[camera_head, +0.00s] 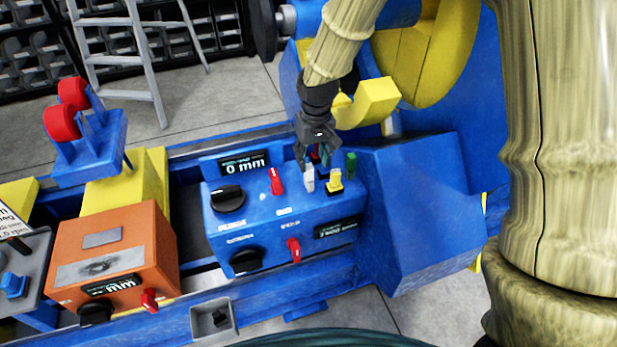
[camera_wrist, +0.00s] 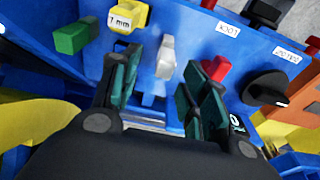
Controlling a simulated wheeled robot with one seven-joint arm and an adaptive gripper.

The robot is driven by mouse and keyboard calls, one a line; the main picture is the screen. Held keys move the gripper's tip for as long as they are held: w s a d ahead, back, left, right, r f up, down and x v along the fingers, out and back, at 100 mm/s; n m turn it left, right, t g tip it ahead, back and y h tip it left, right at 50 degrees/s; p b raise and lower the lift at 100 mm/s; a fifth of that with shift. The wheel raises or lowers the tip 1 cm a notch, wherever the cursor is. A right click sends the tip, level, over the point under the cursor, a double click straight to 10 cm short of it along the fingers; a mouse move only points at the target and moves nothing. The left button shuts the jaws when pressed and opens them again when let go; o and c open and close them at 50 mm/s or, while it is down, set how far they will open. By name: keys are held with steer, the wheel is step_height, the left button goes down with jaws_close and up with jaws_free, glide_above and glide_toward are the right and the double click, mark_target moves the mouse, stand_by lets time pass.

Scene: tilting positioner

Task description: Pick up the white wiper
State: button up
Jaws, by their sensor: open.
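The white wiper (camera_head: 309,178) stands upright on the blue control box (camera_head: 215,234), in a row with a yellow and a green block. In the wrist view the white wiper (camera_wrist: 166,57) shows in the gap between my two fingers, towards their tips. My gripper (camera_head: 316,158) is open and empty, just above and behind the wiper in the head view. In the wrist view my gripper (camera_wrist: 168,76) has its dark green finger pads apart on either side of the wiper. I cannot tell whether either pad touches it.
A yellow block (camera_head: 335,181) and a green block (camera_head: 352,163) stand right of the wiper. A red piece (camera_wrist: 215,68) is close to one finger. Red levers (camera_head: 277,181) and black knobs (camera_head: 228,198) are on the box. A yellow hook (camera_head: 370,104) is near my wrist.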

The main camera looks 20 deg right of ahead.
mark_target(309, 166)
steer(key=f, duration=0.4)
steer(key=shift+w+a, duration=0.35)
steer(key=shift+f, duration=0.5)
